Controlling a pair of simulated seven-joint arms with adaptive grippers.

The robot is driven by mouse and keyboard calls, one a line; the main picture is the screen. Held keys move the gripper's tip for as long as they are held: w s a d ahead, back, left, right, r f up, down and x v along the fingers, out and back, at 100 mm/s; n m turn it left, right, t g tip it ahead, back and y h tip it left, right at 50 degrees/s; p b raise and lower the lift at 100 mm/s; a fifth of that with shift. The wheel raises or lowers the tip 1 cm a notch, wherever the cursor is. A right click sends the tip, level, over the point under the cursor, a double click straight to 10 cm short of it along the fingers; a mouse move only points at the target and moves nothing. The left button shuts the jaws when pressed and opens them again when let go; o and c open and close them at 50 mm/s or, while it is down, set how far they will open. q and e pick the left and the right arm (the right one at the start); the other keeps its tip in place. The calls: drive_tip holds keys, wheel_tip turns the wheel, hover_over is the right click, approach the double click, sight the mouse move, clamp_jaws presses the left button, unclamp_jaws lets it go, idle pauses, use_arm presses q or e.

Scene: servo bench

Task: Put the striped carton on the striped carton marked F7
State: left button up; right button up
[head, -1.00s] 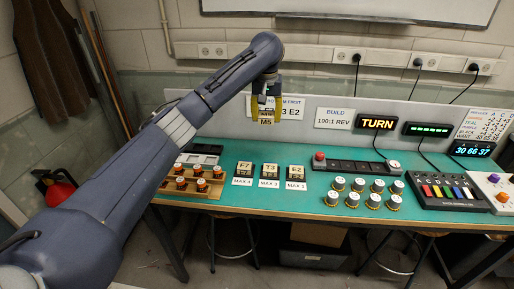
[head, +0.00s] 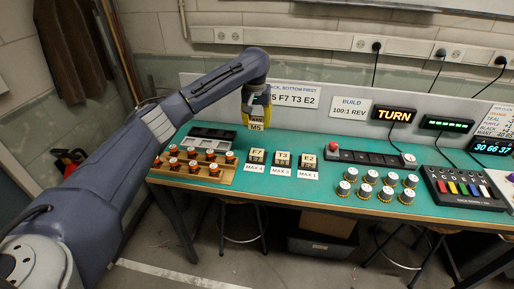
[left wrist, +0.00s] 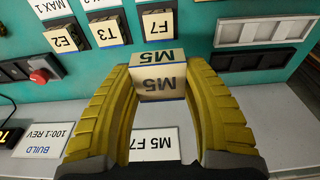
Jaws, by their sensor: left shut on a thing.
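My left gripper (head: 257,108) has yellow fingers and is shut on the striped carton marked M5 (head: 256,126). The carton hangs above the green bench, apart from the other cartons. In the left wrist view, the M5 carton (left wrist: 158,78) sits between the curved fingers of the left gripper (left wrist: 160,72), its marking readable on two faces. The striped carton marked F7 (head: 257,155) stands on the bench, below the held carton in the head view. The F7 carton also shows in the left wrist view (left wrist: 157,25), ahead of the fingertips. My right gripper is not in view.
Cartons T3 (head: 283,158) and E2 (head: 308,161) stand right of F7, behind cards. A back panel (head: 310,101) carries signs.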

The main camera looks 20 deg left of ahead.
sight(257, 151)
use_arm(q)
wheel_tip(257, 151, down, 12)
drive_tip(key=shift+f, duration=0.2)
idle(0.5)
drive_tip(key=shift+f, duration=0.2)
drive_tip(key=o, duration=1.1)
drive_tip(key=r, duration=0.4)
drive_tip(key=s+r, duration=0.1)
drive_tip(key=r, duration=0.7)
drive_tip(key=shift+s+d+r, duration=0.15)
drive_tip(key=shift+s+d, duration=0.05)
drive_tip(key=shift+s, duration=0.15)
